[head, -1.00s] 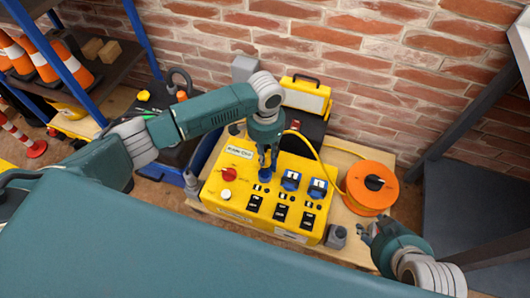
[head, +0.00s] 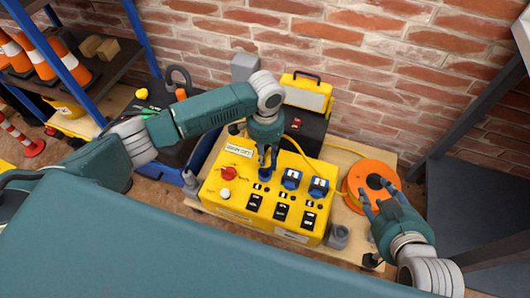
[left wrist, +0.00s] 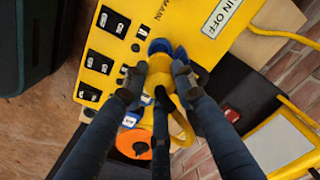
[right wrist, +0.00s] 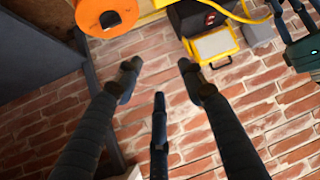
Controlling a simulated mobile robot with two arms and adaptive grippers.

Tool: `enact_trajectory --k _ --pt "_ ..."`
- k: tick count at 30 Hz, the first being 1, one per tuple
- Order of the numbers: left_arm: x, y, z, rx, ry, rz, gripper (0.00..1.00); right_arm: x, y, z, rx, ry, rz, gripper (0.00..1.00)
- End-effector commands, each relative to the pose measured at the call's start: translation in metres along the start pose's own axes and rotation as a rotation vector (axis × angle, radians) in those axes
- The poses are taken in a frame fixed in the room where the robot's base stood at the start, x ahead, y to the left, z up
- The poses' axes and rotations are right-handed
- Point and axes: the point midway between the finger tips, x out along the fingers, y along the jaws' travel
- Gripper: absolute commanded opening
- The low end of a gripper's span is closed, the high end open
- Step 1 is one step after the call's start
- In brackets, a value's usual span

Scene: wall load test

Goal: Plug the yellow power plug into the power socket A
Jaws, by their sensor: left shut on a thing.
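The yellow power box (head: 230,205) stands on a wooden board. My left gripper (head: 266,168) points down at its leftmost blue socket, beside two blue sockets (head: 291,178) (head: 318,188). In the left wrist view my left gripper (left wrist: 157,78) is shut on the yellow plug (left wrist: 160,68), its front against a blue socket (left wrist: 166,46). How deep the plug sits is hidden, and I cannot read a socket letter. My right gripper (head: 377,195) is open and empty above the orange cable reel; it also shows in the right wrist view (right wrist: 159,68).
A yellow cable (head: 300,147) runs near the orange reel (head: 358,177). A yellow work lamp (head: 306,94) stands behind the box, near the brick wall. Shelves with traffic cones (head: 38,62) are at left, a grey metal frame at right.

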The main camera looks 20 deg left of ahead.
Motion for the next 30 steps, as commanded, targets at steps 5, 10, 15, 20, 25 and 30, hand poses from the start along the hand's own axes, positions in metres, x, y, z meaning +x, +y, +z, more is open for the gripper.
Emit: enact_trajectory --k 5,10,15,20,25,30 --pt "0.002 0.000 0.000 0.000 0.000 0.000 0.00 0.003 -0.002 -0.014 -0.001 0.059 -0.004 0.40" --pt "0.004 0.000 0.000 0.000 0.000 0.000 0.00 0.003 -0.004 -0.028 -0.001 0.117 -0.007 0.40" --pt "0.006 0.000 0.000 0.000 0.000 0.000 0.00 0.003 -0.005 -0.043 -0.002 0.175 -0.011 0.40" --pt "0.007 0.000 0.000 0.000 0.000 0.000 0.00 0.003 -0.007 -0.056 -0.002 0.228 -0.014 0.40" --pt "0.009 0.000 0.000 0.000 0.000 0.000 0.00 0.001 -0.009 -0.069 -0.002 0.286 -0.018 0.40" --pt "0.011 0.000 0.000 0.000 0.000 0.000 0.00 -0.002 -0.010 -0.083 -0.002 0.344 -0.021 0.40"
